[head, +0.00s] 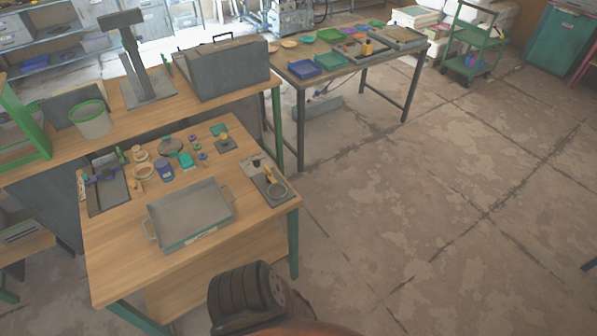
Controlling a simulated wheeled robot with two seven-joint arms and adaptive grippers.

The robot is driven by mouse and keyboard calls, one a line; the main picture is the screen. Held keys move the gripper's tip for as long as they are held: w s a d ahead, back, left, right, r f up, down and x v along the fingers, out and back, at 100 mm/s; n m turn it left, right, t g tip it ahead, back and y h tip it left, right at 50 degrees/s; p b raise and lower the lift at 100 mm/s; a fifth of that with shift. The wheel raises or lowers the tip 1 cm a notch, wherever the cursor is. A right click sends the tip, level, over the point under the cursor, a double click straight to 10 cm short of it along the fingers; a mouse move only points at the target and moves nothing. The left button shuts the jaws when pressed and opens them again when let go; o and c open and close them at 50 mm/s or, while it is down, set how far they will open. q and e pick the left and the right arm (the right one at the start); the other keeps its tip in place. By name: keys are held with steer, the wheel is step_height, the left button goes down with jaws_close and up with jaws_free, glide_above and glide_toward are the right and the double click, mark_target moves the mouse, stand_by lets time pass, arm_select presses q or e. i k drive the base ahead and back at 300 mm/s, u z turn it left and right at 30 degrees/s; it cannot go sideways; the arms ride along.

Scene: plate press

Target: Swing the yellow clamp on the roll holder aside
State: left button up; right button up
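A small grey plate (253,166) at the right end of the near wooden table carries a grey round part (277,190), a small yellow part (269,174) and a dark knob. It may be the roll holder with its yellow clamp, but it is too small to be sure. I cannot tell how the yellow part sits against the round part. Another small stand with a yellow top (224,137) is farther back on the same table. Neither of my grippers is in view.
A grey metal tray (190,212) with handles fills the middle of the near table (110,262). Jars, small pots and a dark tray (108,190) stand behind it. A grey toolbox (228,68) is on the bench behind. The floor to the right is open.

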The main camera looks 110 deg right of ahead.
mark_target(270, 178)
steer(key=z, duration=3.3)
